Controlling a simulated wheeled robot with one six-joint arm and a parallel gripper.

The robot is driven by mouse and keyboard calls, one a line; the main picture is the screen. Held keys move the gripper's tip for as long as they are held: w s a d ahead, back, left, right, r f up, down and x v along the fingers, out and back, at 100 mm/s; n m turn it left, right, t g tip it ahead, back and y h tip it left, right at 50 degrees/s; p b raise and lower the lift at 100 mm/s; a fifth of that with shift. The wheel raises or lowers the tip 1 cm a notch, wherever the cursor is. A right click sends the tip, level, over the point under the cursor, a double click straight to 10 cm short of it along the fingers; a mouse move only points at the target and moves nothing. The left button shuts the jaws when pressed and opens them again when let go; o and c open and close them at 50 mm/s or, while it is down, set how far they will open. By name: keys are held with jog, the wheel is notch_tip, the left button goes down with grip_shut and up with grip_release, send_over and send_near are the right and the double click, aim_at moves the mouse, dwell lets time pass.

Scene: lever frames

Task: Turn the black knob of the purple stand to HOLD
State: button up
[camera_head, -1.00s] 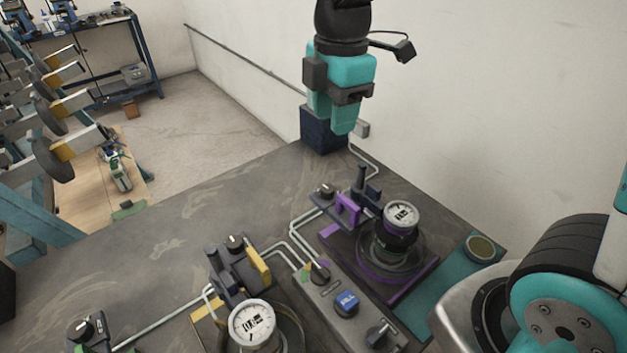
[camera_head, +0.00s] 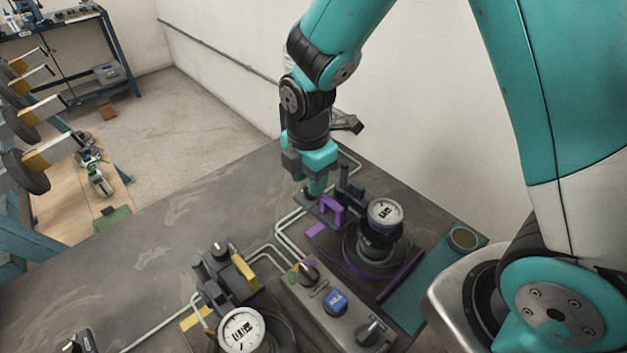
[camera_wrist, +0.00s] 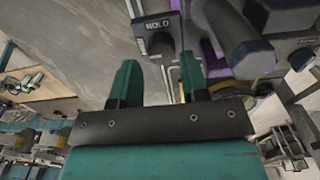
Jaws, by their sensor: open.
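The purple stand (camera_head: 402,275) is at the back right of the table, with a round gauge and a purple bracket (camera_head: 332,208). My gripper (camera_head: 316,190) points down beside that bracket and hides the stand's knob in the head view. In the wrist view the black knob (camera_wrist: 160,46) sits just beyond my open fingers (camera_wrist: 159,78), roughly in line with the gap between them. A pale plate (camera_wrist: 157,24) reading HOLD lies beside the knob. I cannot tell which mark the knob points to, or whether a finger touches it.
A dark upright post (camera_wrist: 238,38) stands close to the right finger. A yellow stand (camera_head: 243,325) with a gauge is front left. A grey panel (camera_head: 318,305) with knobs and a blue button lies between the stands. The table's left part is mostly clear.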

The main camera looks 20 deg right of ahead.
jog(key=shift+f, duration=1.15)
